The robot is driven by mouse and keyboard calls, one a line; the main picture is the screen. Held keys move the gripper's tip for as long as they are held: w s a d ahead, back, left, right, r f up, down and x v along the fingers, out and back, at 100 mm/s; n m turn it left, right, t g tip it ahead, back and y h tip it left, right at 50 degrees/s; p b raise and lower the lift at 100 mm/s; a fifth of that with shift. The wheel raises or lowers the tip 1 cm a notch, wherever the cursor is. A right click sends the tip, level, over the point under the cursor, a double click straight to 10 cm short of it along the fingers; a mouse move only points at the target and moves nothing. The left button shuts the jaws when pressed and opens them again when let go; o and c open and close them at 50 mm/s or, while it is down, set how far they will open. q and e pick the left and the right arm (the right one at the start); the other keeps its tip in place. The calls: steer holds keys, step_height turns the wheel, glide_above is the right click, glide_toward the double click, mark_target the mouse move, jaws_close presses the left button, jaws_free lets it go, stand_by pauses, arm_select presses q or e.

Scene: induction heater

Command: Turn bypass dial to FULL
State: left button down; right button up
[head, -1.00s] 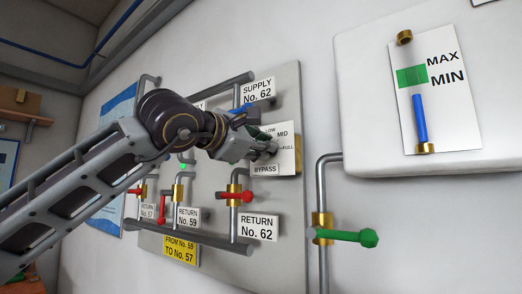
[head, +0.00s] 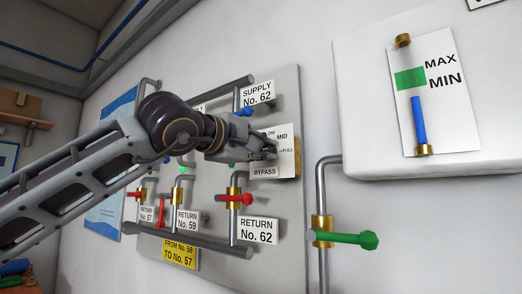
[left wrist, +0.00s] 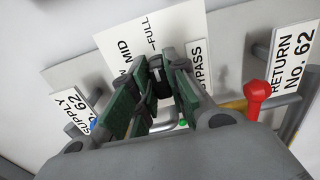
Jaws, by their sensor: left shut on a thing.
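The white bypass plate (head: 287,165) is on the grey wall panel, with LOW, MID and FULL marks and a BYPASS label below. My left gripper (head: 270,149) is at the plate, its fingers closed around the dial. In the left wrist view, my left gripper (left wrist: 160,80) has its green-padded fingers on both sides of the dark bypass dial (left wrist: 159,86). The plate (left wrist: 143,40) shows MID and FULL beyond the fingertips. The dial is mostly hidden, and I cannot tell which mark it points to. My right gripper is not in view.
Red valve handles (head: 236,198) and pipes stand out from the panel below and left of the dial. A green valve handle (head: 345,238) is on a pipe to the right. A white tank with a MAX/MIN gauge (head: 431,95) is at upper right.

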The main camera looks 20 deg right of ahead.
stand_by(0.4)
arm_select(q)
steer(key=c, duration=1.4)
jaws_free()
steer(key=shift+v, duration=6)
steer(key=shift+s, duration=0.1)
